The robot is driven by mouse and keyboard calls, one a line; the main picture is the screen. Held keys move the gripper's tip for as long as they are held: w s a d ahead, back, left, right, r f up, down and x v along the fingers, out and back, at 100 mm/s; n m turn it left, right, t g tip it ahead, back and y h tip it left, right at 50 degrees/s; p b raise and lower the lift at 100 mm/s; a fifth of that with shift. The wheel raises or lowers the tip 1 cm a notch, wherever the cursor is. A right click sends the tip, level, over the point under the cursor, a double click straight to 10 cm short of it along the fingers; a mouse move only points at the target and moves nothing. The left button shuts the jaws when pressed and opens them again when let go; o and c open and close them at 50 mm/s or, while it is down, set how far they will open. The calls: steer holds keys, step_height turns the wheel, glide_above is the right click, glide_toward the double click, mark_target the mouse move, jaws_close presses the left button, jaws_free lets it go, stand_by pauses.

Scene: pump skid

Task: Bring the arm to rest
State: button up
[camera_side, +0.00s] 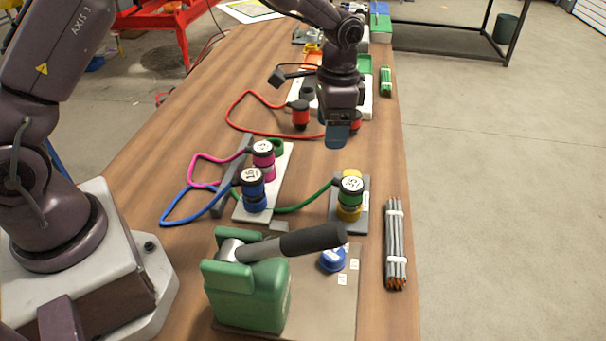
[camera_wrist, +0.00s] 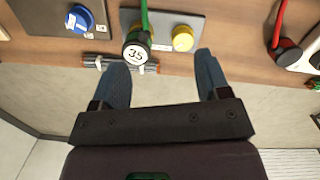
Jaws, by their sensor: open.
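My gripper (camera_side: 338,135) hangs over the table in the side view, beyond the connectors. In the wrist view its two blue fingers (camera_wrist: 162,68) are spread with nothing between the tips. A green plug with a white cap label (camera_side: 350,198) stands upright on a yellow fitting at the right of the table.
A blue plug (camera_side: 253,190) and a pink plug (camera_side: 263,160) stand on a light block. Red plugs (camera_side: 300,116) with a red cable lie near my gripper. A green housing with a black-gripped lever (camera_side: 248,295) is in front. A rod bundle (camera_side: 396,245) lies at the right edge.

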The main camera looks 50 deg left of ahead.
steer(key=s+a+r+n+t, duration=0.1)
steer(key=s+r+n+t, duration=0.2)
steer(key=s+r, duration=0.6)
steer(key=s+a+r+n+t, duration=0.2)
steer(key=s+r, duration=0.7)
steer(key=s, duration=0.7)
steer(key=shift+s+a+n+t, duration=0.3)
steer(key=shift+s+n+t, duration=0.1)
steer(key=shift+t, duration=0.3)
